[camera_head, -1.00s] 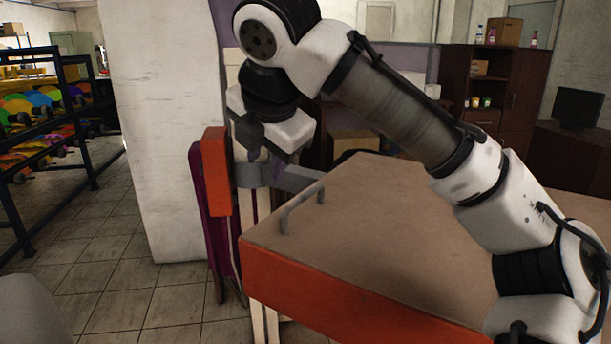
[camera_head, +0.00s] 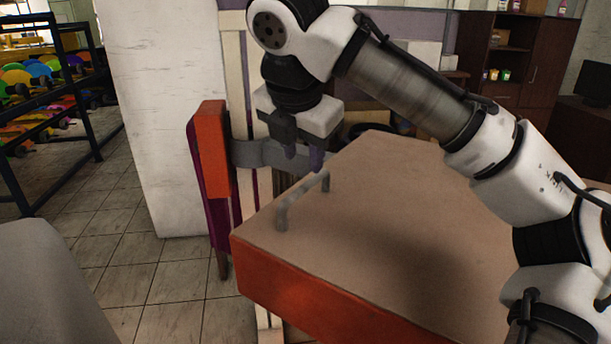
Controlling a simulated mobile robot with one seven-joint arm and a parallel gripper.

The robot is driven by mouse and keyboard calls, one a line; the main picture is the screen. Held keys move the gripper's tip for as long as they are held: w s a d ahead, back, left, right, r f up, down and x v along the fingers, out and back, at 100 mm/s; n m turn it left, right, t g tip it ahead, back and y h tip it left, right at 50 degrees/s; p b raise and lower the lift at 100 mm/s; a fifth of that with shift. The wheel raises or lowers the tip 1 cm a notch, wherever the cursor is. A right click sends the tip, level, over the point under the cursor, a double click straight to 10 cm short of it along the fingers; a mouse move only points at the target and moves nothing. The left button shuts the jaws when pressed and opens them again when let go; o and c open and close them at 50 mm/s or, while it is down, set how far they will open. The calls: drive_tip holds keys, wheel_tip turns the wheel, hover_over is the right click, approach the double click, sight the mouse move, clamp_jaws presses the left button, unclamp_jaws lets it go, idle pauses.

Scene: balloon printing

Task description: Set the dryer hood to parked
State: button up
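The dryer hood (camera_head: 395,215) appears to be the large box with a tan top and orange sides, filling the lower middle and right. A grey bar handle (camera_head: 303,199) stands on its top near the left corner. A grey bracket arm (camera_head: 250,153) runs from an orange post block (camera_head: 212,150) toward the hood's back edge. My gripper (camera_head: 303,158) points down just beyond the handle's far end, with its two fingers apart and nothing seen between them. It looks close to the handle, but I cannot tell whether they touch.
A white pillar (camera_head: 160,120) stands left of the post. A dark rack (camera_head: 50,110) with colourful items is at far left, and a dark wood cabinet (camera_head: 515,65) at back right. Tiled floor (camera_head: 130,270) is open at left. A grey rounded object (camera_head: 40,285) fills the lower left corner.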

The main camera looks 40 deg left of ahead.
sight(306, 183)
drive_tip(key=x, duration=0.6)
drive_tip(key=shift+w+f, duration=0.15)
drive_tip(key=shift+f, duration=0.2)
clamp_jaws()
